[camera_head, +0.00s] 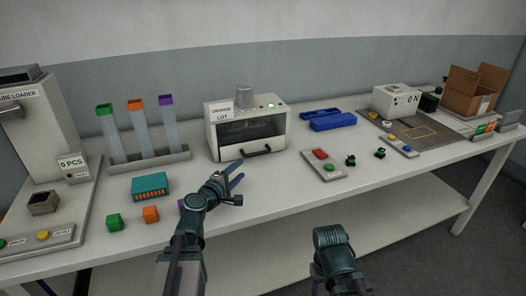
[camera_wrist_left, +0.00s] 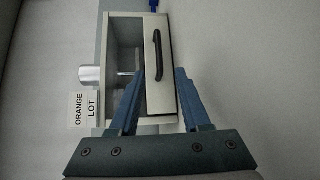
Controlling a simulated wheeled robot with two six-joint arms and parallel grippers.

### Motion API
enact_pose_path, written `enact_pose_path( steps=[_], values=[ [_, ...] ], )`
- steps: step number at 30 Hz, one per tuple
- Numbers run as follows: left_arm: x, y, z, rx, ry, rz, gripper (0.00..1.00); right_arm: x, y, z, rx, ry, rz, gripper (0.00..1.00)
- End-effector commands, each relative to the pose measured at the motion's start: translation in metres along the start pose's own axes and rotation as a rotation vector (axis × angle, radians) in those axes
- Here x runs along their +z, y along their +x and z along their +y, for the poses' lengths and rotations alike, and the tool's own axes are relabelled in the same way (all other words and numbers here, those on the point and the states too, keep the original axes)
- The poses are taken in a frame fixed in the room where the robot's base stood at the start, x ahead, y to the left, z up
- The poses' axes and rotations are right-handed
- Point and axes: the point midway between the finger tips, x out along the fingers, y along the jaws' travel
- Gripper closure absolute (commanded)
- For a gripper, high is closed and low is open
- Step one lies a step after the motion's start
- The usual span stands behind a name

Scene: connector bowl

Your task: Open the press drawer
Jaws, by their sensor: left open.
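The press (camera_head: 222,138) is a pale box with a dark window, standing at the middle back of the table. In the left wrist view the drawer front (camera_wrist_left: 157,98) and handle (camera_wrist_left: 157,55) lie ahead between the blue fingers. My left gripper (camera_head: 240,181) is open and empty, in front of the press and apart from the handle. It also shows in the left wrist view (camera_wrist_left: 159,76). My right gripper is not visible; only part of that arm shows.
An "ORANGE LOT" sign (camera_head: 221,110) is on the press. A teal connector block (camera_head: 151,185), a green cube (camera_head: 114,222) and an orange cube (camera_head: 150,214) lie left of my gripper. A button panel (camera_head: 323,165) and blue trays (camera_head: 332,123) are to the right.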

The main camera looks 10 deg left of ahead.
Motion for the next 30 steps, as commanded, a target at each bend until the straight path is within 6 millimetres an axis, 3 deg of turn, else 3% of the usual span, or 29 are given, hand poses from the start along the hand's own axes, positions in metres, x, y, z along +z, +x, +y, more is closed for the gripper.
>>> enact_pose_path(
  steps=[8,21,30],
  values=[
    [-0.002,0.007,0.0,0.004,-0.006,0.004,0.53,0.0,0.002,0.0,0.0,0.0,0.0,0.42],
    [-0.003,0.091,0.0,0.003,-0.004,0.002,0.53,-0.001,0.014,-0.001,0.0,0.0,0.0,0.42],
    [-0.003,0.13,0.0,0.003,-0.004,0.004,0.53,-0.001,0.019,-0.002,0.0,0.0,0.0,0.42]
  ],
)
